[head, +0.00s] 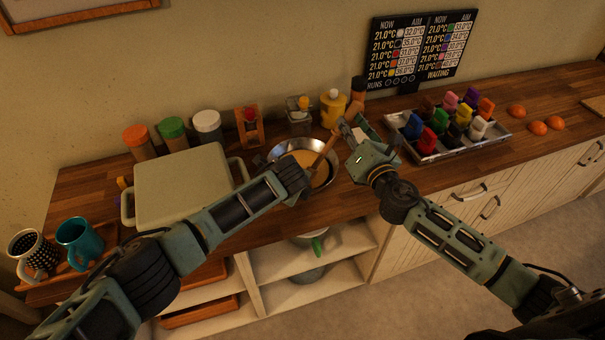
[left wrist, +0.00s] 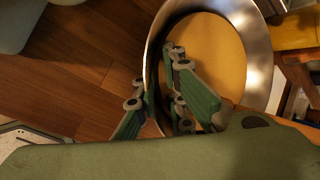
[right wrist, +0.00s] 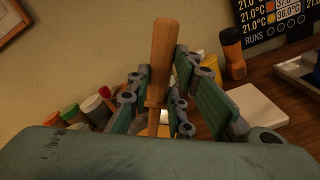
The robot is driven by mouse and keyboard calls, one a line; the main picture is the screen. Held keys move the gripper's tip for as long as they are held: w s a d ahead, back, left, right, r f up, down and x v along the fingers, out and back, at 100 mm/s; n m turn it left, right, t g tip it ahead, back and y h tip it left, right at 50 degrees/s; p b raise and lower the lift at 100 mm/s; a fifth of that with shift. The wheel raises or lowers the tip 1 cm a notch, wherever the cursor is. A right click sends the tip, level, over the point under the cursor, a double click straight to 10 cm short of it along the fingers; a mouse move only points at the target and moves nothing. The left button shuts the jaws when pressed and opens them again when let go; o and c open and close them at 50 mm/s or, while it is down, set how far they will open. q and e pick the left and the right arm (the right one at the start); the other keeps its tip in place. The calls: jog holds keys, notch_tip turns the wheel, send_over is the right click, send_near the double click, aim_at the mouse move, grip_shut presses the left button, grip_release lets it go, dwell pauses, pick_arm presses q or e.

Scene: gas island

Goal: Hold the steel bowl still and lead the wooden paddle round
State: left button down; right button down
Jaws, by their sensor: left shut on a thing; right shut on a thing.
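The steel bowl (head: 284,147) stands on the wooden counter and holds a smooth orange-yellow mass (head: 318,172). My left gripper (left wrist: 160,112) is shut on the bowl's rim, with one finger inside the wall and one outside; the bowl's shiny wall (left wrist: 259,50) shows in the left wrist view. The wooden paddle (head: 324,150) stands tilted in the bowl. Its handle (right wrist: 164,60) rises between the fingers of my right gripper (right wrist: 157,108), which is shut on it. The paddle's lower end is hidden in the head view.
A large pale lidded box (head: 183,184) stands left of the bowl. Jars, a yellow bottle (head: 333,108) and a pepper mill (head: 357,90) line the wall behind. A metal tray (head: 449,150) of coloured pieces lies to the right. Two mugs (head: 80,241) stand far left.

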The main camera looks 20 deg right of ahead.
pick_arm(q)
jog(key=shift+f, duration=0.1)
pick_arm(e)
notch_tip(320, 180, up, 9)
jog(key=shift+f, duration=0.15)
dwell(0.3)
jog(key=shift+a, duration=0.1)
dwell(0.4)
pick_arm(q)
jog(key=c, duration=1.7)
grip_release()
pick_arm(e)
jog(key=shift+w, duration=0.1)
pick_arm(q)
jog(key=v, duration=1.2)
pick_arm(e)
jog(key=shift+f, duration=0.1)
